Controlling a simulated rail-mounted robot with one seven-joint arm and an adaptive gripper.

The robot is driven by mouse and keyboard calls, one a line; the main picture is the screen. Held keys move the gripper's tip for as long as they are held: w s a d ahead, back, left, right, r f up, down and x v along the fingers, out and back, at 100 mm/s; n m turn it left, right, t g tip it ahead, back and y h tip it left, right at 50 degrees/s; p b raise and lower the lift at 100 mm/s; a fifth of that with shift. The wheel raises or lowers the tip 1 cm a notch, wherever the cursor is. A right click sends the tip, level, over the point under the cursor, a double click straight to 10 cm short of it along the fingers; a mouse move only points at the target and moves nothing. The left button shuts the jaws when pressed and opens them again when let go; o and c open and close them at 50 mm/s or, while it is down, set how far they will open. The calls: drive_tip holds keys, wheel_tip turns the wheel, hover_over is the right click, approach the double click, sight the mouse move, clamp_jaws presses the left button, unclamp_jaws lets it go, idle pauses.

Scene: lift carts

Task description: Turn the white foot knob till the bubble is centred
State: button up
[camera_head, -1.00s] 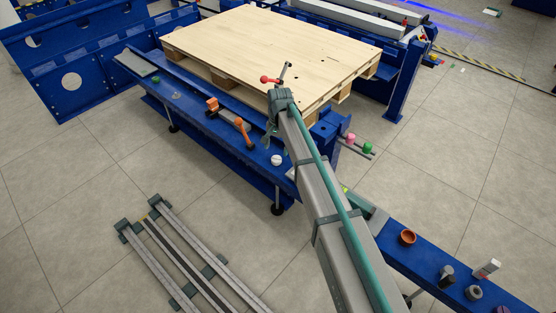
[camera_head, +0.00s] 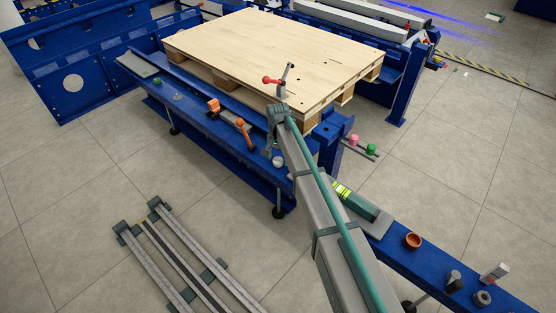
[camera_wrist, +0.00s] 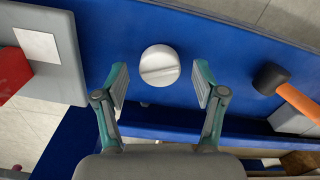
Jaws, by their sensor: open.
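The white foot knob (camera_head: 278,162) sits on the blue beam near its corner, above a black foot (camera_head: 279,212). In the wrist view the round white knob (camera_wrist: 160,65) has a raised bar across its face. My gripper (camera_wrist: 160,88) is open, with one finger on each side of the knob and visible gaps to both. In the head view my gripper (camera_head: 271,146) is close beside the knob, its fingers small and partly hidden. A green level with a yellow-green vial (camera_head: 342,190) lies on the beam right of my arm; its bubble is too small to place.
A wooden pallet (camera_head: 270,55) lies behind on the blue frame. A red-knobbed lever (camera_head: 273,81) stands near its corner. An orange-handled tool (camera_head: 241,127) lies on the beam left of the knob; its black end (camera_wrist: 270,79) shows right of my gripper in the wrist view. A brown cup (camera_head: 413,241) stands farther right.

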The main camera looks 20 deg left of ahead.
drive_tip(key=shift+f, duration=0.25)
drive_tip(key=c, duration=1.1)
drive_tip(key=shift+r, duration=0.1)
drive_tip(key=shift+c, duration=0.2)
drive_tip(key=shift+r+n+p, duration=0.1)
drive_tip(key=shift+n+p, duration=0.2)
drive_tip(key=shift+p, duration=0.35)
